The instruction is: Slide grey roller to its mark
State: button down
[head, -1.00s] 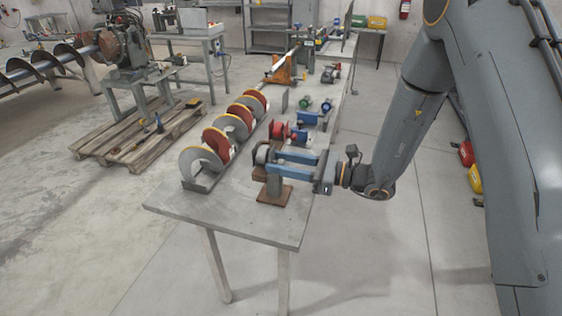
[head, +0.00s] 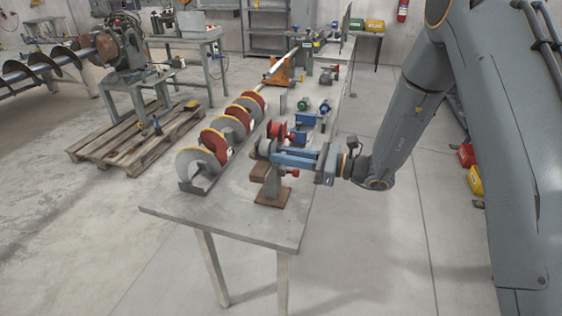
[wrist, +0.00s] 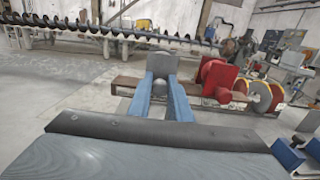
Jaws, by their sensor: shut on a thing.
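In the wrist view the fingers (wrist: 161,86) lie to either side of a grey part (wrist: 162,64), with a brown rail (wrist: 130,82) running beneath across the view. A red roller (head: 277,130) stands just beyond; it also shows in the wrist view (wrist: 216,76). I cannot make out the mark.
Red and grey auger flights (head: 213,146) run along the left of the bench (head: 225,215). The bench's near end is clear.

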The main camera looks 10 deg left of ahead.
jog(key=c, duration=1.6)
grip_release()
jog(key=shift+c, duration=0.2)
jog(key=d+b, duration=0.2)
jog(key=d, duration=0.6)
jog(key=shift+s, duration=0.35)
jog(key=shift+a, duration=0.1)
